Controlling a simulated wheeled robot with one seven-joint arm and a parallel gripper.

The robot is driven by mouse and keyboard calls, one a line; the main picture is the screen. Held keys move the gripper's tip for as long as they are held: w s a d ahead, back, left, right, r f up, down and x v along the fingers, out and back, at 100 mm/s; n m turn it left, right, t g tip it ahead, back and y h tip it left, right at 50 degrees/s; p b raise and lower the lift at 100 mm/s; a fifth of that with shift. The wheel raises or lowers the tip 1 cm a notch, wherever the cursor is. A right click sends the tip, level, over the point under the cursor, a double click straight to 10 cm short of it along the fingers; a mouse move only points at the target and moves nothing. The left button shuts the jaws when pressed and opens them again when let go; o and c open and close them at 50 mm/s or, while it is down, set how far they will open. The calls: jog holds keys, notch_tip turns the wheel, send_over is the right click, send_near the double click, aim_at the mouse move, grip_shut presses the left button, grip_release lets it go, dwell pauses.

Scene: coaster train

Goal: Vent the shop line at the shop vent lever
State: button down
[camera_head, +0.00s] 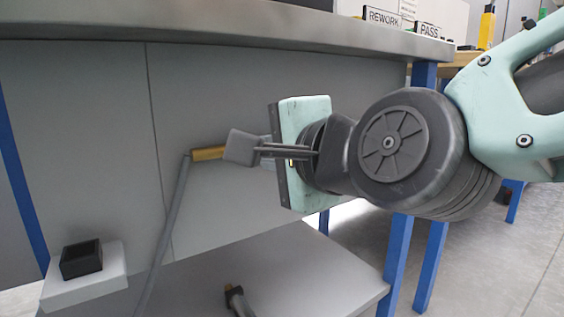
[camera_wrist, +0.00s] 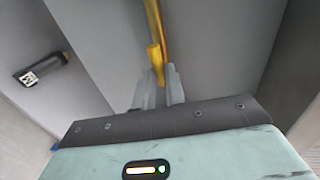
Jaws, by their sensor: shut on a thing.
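A yellow bar (camera_head: 208,153), which looks like the shop vent lever, shows in front of the grey panel under the bench, at the upper end of a thin grey pipe or rod. My gripper (camera_head: 243,148) reaches it from the right, with its grey fingertips closed at the bar's right end. In the wrist view, the yellow bar (camera_wrist: 155,55) ends between the two fingers of my gripper (camera_wrist: 158,88). The fingers hide part of the bar's end. No label on the lever can be read.
The bench top edge (camera_head: 200,40) overhangs above, with REWORK (camera_head: 382,17) and PASS (camera_head: 428,30) signs on it. A small black open box (camera_head: 81,259) sits on a white ledge at lower left. A black handheld tool (camera_head: 238,300) lies on the lower shelf (camera_head: 290,275). Blue legs stand at right.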

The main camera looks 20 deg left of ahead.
dwell(0.4)
jog(key=c, duration=1.5)
grip_release()
jog(key=shift+o, duration=0.2)
jog(key=shift+d, duration=0.1)
jog(key=p+v, duration=0.5)
jog(key=v, duration=0.7)
jog(key=shift+p, duration=0.3)
